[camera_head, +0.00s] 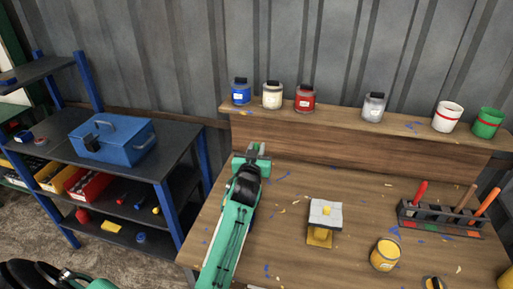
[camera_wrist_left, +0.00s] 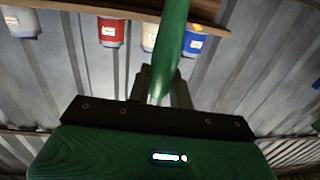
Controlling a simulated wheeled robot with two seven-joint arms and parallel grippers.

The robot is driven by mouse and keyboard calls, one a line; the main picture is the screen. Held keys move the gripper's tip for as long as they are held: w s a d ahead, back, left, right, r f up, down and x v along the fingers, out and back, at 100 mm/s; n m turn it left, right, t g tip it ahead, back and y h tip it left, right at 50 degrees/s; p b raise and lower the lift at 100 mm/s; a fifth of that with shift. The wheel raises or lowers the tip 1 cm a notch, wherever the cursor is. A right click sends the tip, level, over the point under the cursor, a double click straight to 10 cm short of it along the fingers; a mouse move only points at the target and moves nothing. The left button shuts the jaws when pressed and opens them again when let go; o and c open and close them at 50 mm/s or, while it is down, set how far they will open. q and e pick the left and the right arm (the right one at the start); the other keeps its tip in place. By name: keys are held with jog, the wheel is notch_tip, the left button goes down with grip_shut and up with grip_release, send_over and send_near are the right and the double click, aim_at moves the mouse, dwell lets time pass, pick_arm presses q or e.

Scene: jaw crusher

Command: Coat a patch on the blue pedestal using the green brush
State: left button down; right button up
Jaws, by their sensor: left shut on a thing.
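My left gripper (camera_head: 256,153) is over the back left of the workbench, close to the raised shelf. In the left wrist view its fingers (camera_wrist_left: 162,88) are shut on the green handle of the brush (camera_wrist_left: 172,42). The bristles are not visible in either view. I see no blue pedestal; a yellow pedestal (camera_head: 319,236) with a grey block (camera_head: 325,214) on top stands mid-bench, to the right of my left arm. My right gripper is not in view.
The raised shelf (camera_head: 370,142) carries blue (camera_head: 241,92), cream (camera_head: 272,95) and red (camera_head: 305,98) jars and other pots. A tool rack (camera_head: 440,218) and yellow pot (camera_head: 385,254) stand at right. A blue toolbox (camera_head: 125,142) sits on the left shelving.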

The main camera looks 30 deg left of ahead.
pick_arm(q)
jog(key=shift+f, duration=0.55)
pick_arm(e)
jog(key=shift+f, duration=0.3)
pick_arm(q)
jog(key=shift+f+b, duration=0.35)
jog(key=shift+f, duration=0.1)
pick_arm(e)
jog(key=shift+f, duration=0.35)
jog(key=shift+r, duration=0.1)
